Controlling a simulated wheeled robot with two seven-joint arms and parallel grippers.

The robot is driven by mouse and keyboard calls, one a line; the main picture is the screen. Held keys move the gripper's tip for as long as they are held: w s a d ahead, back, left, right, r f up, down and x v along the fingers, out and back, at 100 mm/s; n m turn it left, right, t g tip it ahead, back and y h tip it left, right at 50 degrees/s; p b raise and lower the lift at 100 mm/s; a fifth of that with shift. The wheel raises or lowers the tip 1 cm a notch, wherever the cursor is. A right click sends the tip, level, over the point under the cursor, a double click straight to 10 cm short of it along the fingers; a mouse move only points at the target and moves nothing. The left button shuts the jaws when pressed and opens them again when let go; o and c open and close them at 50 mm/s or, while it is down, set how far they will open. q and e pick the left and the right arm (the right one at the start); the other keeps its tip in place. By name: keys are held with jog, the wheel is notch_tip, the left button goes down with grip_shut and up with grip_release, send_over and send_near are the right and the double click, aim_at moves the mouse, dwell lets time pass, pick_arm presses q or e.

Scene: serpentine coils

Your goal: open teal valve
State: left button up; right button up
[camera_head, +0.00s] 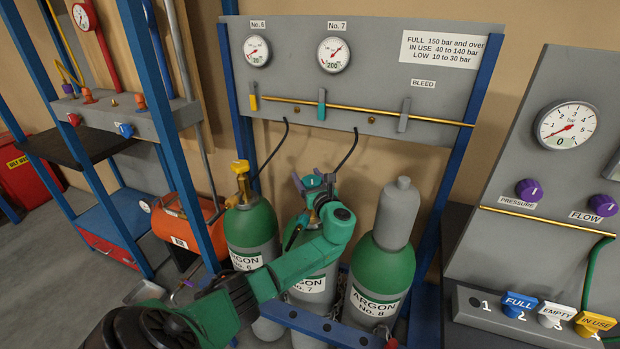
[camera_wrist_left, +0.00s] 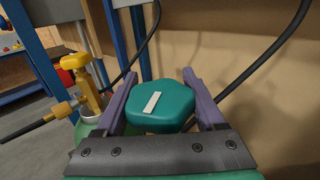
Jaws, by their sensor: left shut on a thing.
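The teal valve (camera_head: 313,181) is a teal knob on top of the argon cylinder No. 7 (camera_head: 308,284). In the left wrist view the teal valve (camera_wrist_left: 172,112) shows as a rounded, many-sided knob with a white bar mark running lengthwise on top. My left gripper (camera_wrist_left: 160,92) has its purple fingers on either side of the knob, shut on it. In the head view my green left arm reaches up from the lower left, and the left gripper (camera_head: 316,186) hides part of the cylinder's neck. My right gripper is not in view.
Cylinder No. 6 (camera_head: 252,238) with a yellow valve (camera_head: 241,167) stands close left; capped cylinder No. 8 (camera_head: 383,262) stands close right. Black hoses hang behind from the panel (camera_head: 380,70), which bears two gauges and a teal lever (camera_head: 321,104). A sloped console (camera_head: 540,250) stands right.

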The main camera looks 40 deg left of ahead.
pick_arm(q)
jog(key=shift+s+n+g+y, duration=0.15)
jog(key=shift+n+g+y, duration=0.35)
jog(key=shift+g, duration=0.4)
jog(key=shift+a+r, duration=0.1)
jog(key=shift+a, duration=0.05)
jog(key=o, duration=1.3)
jog(key=shift+o, duration=0.2)
jog(key=b+v, duration=0.2)
jog(key=v, duration=1.2)
jog(key=shift+d+b, duration=0.35)
jog(key=shift+b, duration=0.05)
jog(key=shift+n, duration=0.3)
